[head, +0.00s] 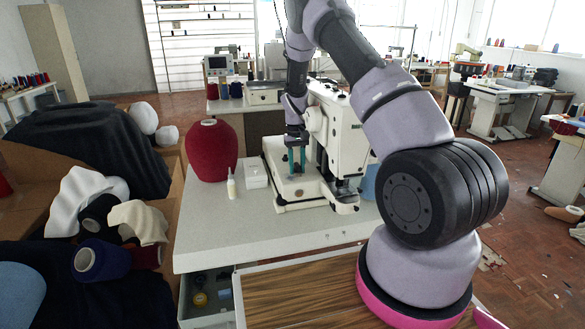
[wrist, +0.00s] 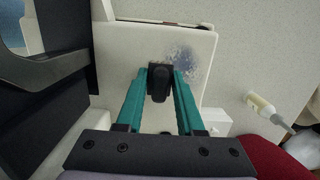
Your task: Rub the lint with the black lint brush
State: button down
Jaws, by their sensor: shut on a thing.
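My gripper (head: 297,168) is over the flat bed of the white sewing machine (head: 347,140). In the wrist view its teal fingers (wrist: 160,88) are shut on the black lint brush (wrist: 160,80). The lint (wrist: 186,64) is a blue-grey fuzzy patch on the pale machine bed (wrist: 125,55). The brush is at the left edge of the patch in that view and may hide part of it. I cannot tell whether the brush touches the bed.
A white box (head: 256,172), a small glue-like bottle (head: 231,186) and a large red thread cone (head: 211,150) stand left of the machine on the table (head: 215,235). The machine's upright body is close on the right of my gripper. An open drawer (head: 207,300) is below.

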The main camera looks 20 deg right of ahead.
jog(key=shift+s+d, duration=0.1)
jog(key=shift+d, duration=0.2)
